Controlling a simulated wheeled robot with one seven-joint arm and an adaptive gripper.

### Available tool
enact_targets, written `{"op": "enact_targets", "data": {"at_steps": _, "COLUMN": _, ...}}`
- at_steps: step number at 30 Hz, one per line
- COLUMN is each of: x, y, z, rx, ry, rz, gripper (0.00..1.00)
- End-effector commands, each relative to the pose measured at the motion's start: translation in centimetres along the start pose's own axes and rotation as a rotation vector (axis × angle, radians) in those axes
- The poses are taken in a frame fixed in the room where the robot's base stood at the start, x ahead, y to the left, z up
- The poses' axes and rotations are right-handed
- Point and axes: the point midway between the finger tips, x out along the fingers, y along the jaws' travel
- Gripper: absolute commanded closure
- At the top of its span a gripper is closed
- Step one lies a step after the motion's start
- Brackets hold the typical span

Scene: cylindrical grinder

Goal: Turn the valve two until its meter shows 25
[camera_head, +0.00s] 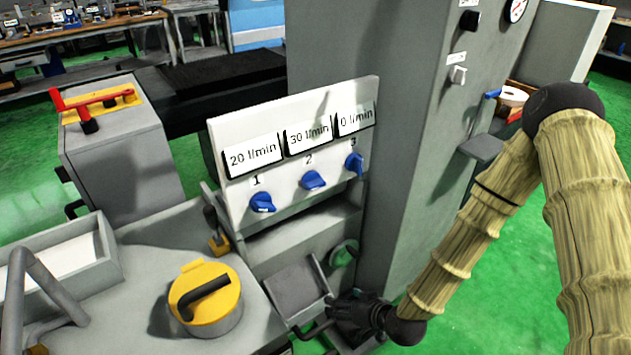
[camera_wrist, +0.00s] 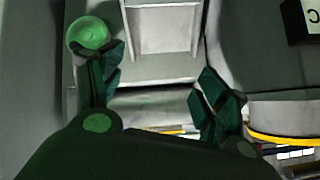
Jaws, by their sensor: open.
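Valve two (camera_head: 313,180) is a blue knob under the number 2 on a white panel (camera_head: 333,103) in the head view. Its meter (camera_head: 309,134) above reads 30 l/min. Valve one (camera_head: 262,202) is to its left, with a meter (camera_head: 252,156) reading 20 l/min. Valve three (camera_head: 354,164) is to its right, with a meter (camera_head: 354,120) reading 0 l/min. My gripper (camera_head: 345,312) is well below the panel, apart from the valves. In the wrist view my gripper (camera_wrist: 155,95) has its fingers spread and nothing between them. No valve shows in the wrist view.
A grey tray (camera_head: 297,290) and a green round knob (camera_head: 343,253) lie close to my gripper. A yellow-topped cap with a black handle (camera_head: 205,292) stands on the left. A tall grey cabinet (camera_head: 415,130) rises right of the panel.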

Motion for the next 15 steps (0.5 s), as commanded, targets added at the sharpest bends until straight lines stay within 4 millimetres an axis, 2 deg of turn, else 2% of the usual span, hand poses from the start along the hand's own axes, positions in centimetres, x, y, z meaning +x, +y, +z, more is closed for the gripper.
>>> {"op": "enact_targets", "data": {"at_steps": 1, "x": 0.5, "y": -0.1, "z": -4.1, "rx": -0.034, "ry": 0.100, "rz": -0.022, "gripper": 0.25}}
{"op": "enact_targets", "data": {"at_steps": 3, "x": 0.8, "y": -0.5, "z": -9.4, "rx": -0.089, "ry": 0.231, "rz": -0.051, "gripper": 0.25}}
{"op": "enact_targets", "data": {"at_steps": 6, "x": 0.2, "y": -0.8, "z": -16.2, "rx": -0.164, "ry": 0.402, "rz": -0.075, "gripper": 0.25}}
{"op": "enact_targets", "data": {"at_steps": 9, "x": -0.9, "y": -1.0, "z": -21.4, "rx": -0.222, "ry": 0.535, "rz": -0.086, "gripper": 0.25}}
{"op": "enact_targets", "data": {"at_steps": 10, "x": -1.2, "y": -1.1, "z": -22.5, "rx": -0.235, "ry": 0.565, "rz": -0.087, "gripper": 0.25}}
{"op": "enact_targets", "data": {"at_steps": 12, "x": -1.8, "y": -1.2, "z": -24.7, "rx": -0.262, "ry": 0.622, "rz": -0.089, "gripper": 0.25}}
{"op": "enact_targets", "data": {"at_steps": 15, "x": -2.3, "y": -1.4, "z": -26.3, "rx": -0.281, "ry": 0.662, "rz": -0.091, "gripper": 0.25}}
